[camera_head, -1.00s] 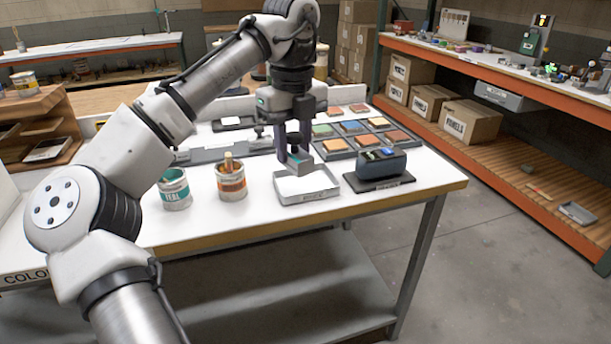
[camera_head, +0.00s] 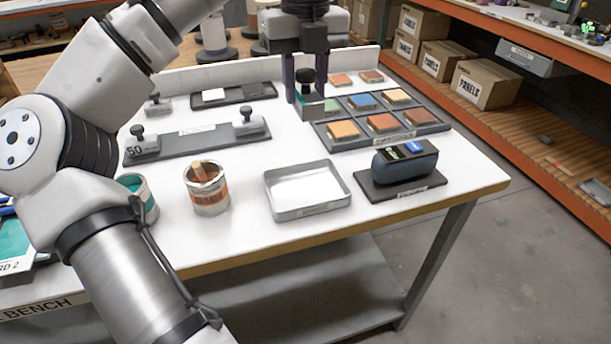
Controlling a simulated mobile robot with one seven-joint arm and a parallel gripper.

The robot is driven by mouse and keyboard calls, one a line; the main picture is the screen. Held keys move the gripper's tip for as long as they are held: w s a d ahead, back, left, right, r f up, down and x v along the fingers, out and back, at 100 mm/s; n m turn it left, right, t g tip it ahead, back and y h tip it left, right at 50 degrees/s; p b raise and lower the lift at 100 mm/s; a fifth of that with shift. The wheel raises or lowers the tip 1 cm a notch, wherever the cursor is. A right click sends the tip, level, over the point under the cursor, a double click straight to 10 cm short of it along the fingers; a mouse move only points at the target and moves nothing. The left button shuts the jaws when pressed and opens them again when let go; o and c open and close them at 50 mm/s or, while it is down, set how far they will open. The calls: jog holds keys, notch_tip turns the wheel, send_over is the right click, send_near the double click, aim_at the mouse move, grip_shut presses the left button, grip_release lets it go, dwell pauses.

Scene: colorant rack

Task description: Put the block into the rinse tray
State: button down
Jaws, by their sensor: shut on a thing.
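My gripper (camera_head: 306,92) is shut on a grey block (camera_head: 313,112) with a black knob on top; the knob shows between the two dark fingers. The block is at the back-left corner of the tile palette, apart from the tray; whether it touches the bench or hangs above it I cannot tell. A shallow grey tray with a pale, bare floor, which I take as the rinse tray (camera_head: 334,208), lies at the front of the bench. It looks empty. Its label is too small to read.
The tile palette (camera_head: 398,136) holds several coloured tiles. A dark blue-grey item on a black stand (camera_head: 378,192) is right of the tray. An orange-labelled can (camera_head: 208,192) with a stick and a teal can (camera_head: 150,200) stand left. A rack (camera_head: 190,146) bears knobbed blocks.

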jog(key=shift+f+b, duration=0.6)
jog(key=shift+f, duration=8.35)
jog(key=shift+f, duration=0.15)
jog(key=c, duration=1)
grip_release()
notch_tip(320, 180, up, 12)
jog(key=shift+r, duration=0.2)
